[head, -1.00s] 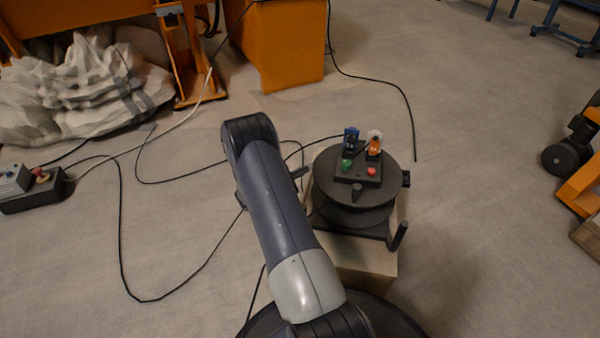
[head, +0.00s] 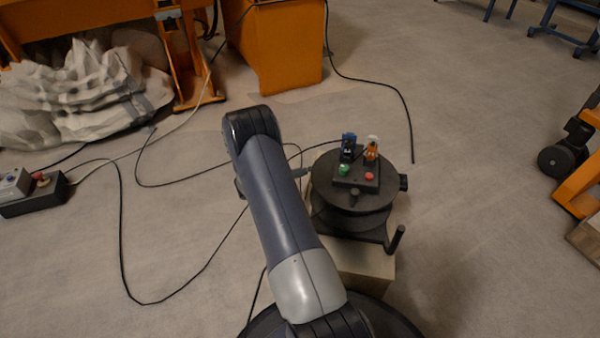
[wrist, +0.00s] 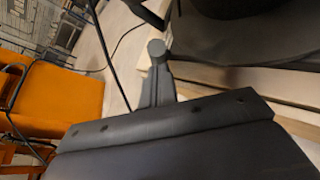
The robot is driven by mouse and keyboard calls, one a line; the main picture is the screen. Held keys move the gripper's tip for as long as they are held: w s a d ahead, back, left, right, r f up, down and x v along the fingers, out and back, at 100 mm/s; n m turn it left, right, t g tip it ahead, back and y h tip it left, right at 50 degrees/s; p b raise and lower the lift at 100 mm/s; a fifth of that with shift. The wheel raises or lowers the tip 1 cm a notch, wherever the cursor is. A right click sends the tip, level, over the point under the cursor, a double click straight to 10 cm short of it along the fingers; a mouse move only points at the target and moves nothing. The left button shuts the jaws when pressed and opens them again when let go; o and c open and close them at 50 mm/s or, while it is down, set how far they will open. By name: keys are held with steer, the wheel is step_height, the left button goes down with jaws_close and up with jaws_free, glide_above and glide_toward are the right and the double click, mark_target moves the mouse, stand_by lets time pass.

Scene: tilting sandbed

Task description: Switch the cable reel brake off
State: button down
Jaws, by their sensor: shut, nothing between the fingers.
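The cable reel (head: 330,208) is a dark round drum. On its top are a green button (head: 344,169), a red button (head: 369,176), a blue plug (head: 348,148) and an orange plug (head: 371,150). A short dark knob (head: 354,196) shows at its front and a dark block (head: 403,182) at its right. I cannot tell which part is the brake. My gripper (head: 300,172) is mostly hidden behind my arm, with its tip just left of the reel. In the wrist view my gripper (wrist: 157,55) is shut and empty, with the reel (wrist: 240,45) to its right.
The reel stands on a pale wooden box (head: 368,262), with a crank handle (head: 396,239) at front right. Thin black cables (head: 121,235) cross the floor at left. A control box (head: 35,195) lies far left and an orange cabinet (head: 285,48) stands behind.

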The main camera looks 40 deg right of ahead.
steer(key=w+d+r+n+y+p, duration=0.1)
steer(key=p, duration=0.1)
steer(key=w+d+r+g+y+p, duration=0.1)
steer(key=d+r+y+p, duration=0.1)
steer(key=p, duration=0.1)
steer(key=shift+w+d+r+n+g+y, duration=0.15)
steer(key=shift+w+r+n+g+y, duration=0.15)
steer(key=shift+n, duration=0.1)
steer(key=shift+r+p, duration=0.15)
steer(key=shift+p, duration=0.2)
steer(key=shift+r, duration=0.65)
